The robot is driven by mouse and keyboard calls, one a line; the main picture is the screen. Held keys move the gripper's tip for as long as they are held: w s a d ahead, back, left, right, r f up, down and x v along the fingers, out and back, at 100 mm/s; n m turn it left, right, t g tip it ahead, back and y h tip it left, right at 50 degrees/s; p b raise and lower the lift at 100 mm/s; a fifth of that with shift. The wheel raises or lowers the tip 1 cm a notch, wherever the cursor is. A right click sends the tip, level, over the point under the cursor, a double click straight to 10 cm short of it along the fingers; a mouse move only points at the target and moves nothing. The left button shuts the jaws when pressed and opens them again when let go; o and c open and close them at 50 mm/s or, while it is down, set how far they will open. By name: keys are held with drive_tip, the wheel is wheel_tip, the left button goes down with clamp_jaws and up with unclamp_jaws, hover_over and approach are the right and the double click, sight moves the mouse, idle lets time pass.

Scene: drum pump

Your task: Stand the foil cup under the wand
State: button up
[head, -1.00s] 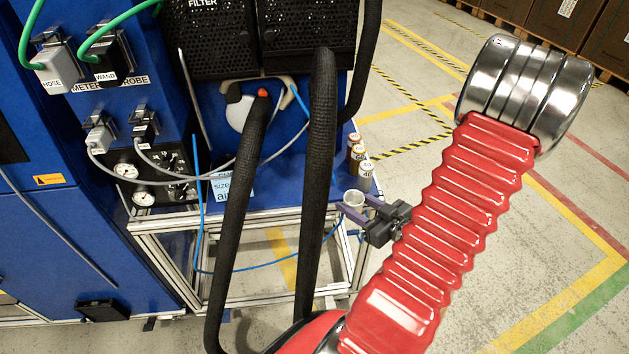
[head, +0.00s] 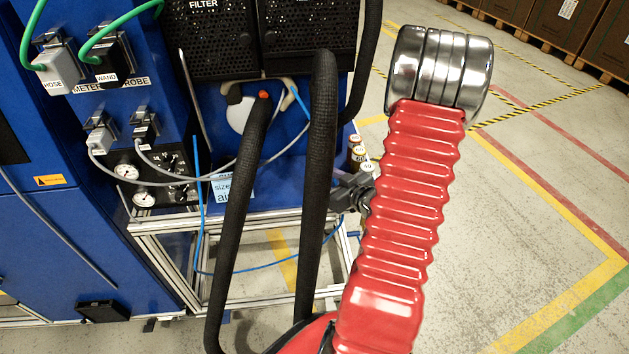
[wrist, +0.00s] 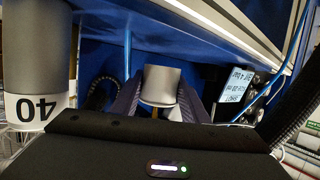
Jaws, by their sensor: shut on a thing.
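The foil cup (wrist: 162,86) is a small silvery cup, held between the two purple fingers of my gripper (wrist: 160,98) in the wrist view. The fingers press on it from both sides. A connector labelled WAND (head: 112,62) with a green hose sits on the blue cabinet.
Small labelled bottles (head: 357,158) stand on the bench edge near my gripper. A large grey cylinder labelled 40 (wrist: 36,60) is close at left in the wrist view. A blue tube (head: 270,264) loops by the metal frame (head: 180,245). Open floor lies to the right.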

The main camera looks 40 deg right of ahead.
drive_tip(key=shift+w+d, duration=0.1)
drive_tip(key=shift+w, duration=0.7)
drive_tip(key=shift+w, duration=0.3)
drive_tip(key=shift+w+f, duration=0.15)
drive_tip(key=shift+f, duration=1.55)
drive_tip(key=shift+f, duration=0.15)
drive_tip(key=o, duration=1.1)
drive_tip(key=shift+c, duration=0.2)
